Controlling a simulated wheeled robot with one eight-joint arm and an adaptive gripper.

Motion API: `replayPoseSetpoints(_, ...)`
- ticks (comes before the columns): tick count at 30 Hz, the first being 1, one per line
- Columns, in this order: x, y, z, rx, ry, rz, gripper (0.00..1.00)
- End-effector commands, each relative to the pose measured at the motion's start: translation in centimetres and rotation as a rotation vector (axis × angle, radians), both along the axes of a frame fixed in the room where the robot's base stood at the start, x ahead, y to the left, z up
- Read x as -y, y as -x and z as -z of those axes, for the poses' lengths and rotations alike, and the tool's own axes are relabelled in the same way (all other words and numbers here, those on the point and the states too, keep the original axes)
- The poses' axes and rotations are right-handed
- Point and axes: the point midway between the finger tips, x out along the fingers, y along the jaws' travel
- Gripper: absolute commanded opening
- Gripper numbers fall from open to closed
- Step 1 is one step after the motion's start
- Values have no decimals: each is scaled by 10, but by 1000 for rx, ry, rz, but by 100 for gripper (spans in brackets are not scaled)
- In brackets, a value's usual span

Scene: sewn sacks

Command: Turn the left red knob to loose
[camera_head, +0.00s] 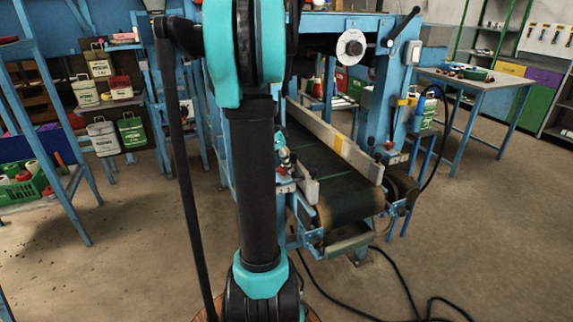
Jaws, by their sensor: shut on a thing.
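The conveyor's dark green belt (335,175) runs away from me between two pale side rails. A short piece of the left rail (308,186) shows beside my upright arm link, which covers much of the machine's left side. My gripper (285,158) shows only as a small teal and dark part at the belt's left edge, just right of that link. It is shut at the left knob's place. The left red knob itself is hidden or too small to make out, so its turn cannot be read.
The long right rail (335,139) has a yellow patch. A blue machine frame with a white reel (351,47) stands over the belt. Black cables (400,285) lie on the floor. Shelves with sacks (102,65) stand left, a work table (470,80) right.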

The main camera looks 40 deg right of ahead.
Motion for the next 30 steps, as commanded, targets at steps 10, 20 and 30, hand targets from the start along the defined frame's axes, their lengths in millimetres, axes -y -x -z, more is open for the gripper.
replayPoseSetpoints(10,0,-1,0,1,-1,-53,0)
replayPoseSetpoints(20,0,-3,0,2,-1,-288,0)
replayPoseSetpoints(30,-1,-7,0,2,-1,-610,0)
